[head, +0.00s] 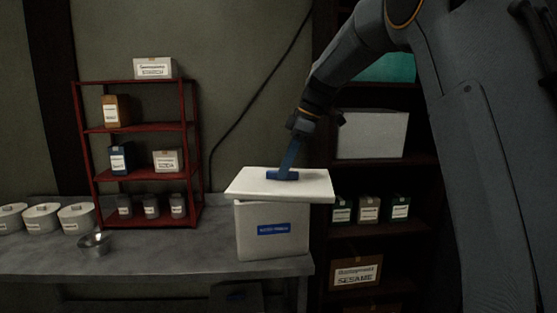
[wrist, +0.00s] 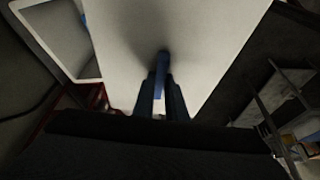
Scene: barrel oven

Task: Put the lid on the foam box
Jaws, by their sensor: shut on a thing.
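The foam box (head: 272,240) is white with a blue label and stands upright at the right end of the grey counter. Its white lid (head: 245,184) is over the box top, slightly tilted, and overhangs it to the left and right. I cannot tell whether the lid touches the rim all round. My gripper (head: 285,172) is above the lid, shut on its blue handle. In the wrist view the fingers (wrist: 161,95) pinch the blue handle, and the lid (wrist: 205,45) fills the middle. At the upper left, part of the open box (wrist: 75,35) shows beyond the lid's edge.
A red shelf (head: 137,130) with several boxes and jars stands on the counter (head: 165,262) to the left. A metal bowl (head: 94,245) and several white containers (head: 40,219) sit further left. A dark shelf unit (head: 385,160) with boxes is behind on the right.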

